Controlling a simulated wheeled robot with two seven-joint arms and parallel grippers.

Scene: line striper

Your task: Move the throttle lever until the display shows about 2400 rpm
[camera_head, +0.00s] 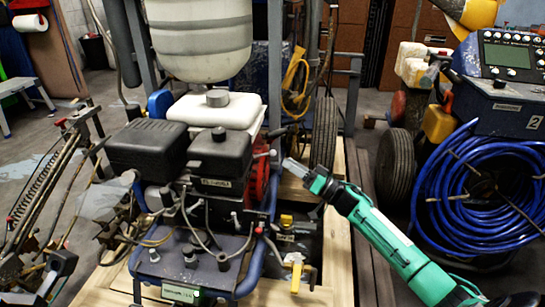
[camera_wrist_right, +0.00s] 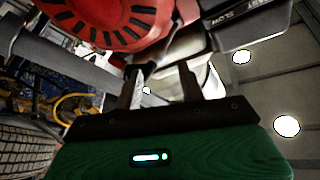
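The engine of the line striper (camera_head: 215,160) stands in the middle of the head view. A small grey lever (camera_head: 264,154) sticks out at its right side, by the red part; I cannot be sure that it is the throttle lever. My right gripper (camera_head: 287,165) is just right of it, pointing left. In the right wrist view its two fingers (camera_wrist_right: 165,85) are apart, below the red slotted cover (camera_wrist_right: 105,20) and a dark plate marked SLOW (camera_wrist_right: 255,15). I see no firm hold on anything. A small pale green panel (camera_head: 180,293) is at the machine's front; its text is unreadable. My left gripper is not in view.
A white tank (camera_head: 200,40) stands above the engine. A second blue machine (camera_head: 500,85) with a coiled blue hose (camera_head: 480,190) is at the right. A black tyre (camera_head: 324,132) is behind my right gripper. Thin cables and rods crowd the left side.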

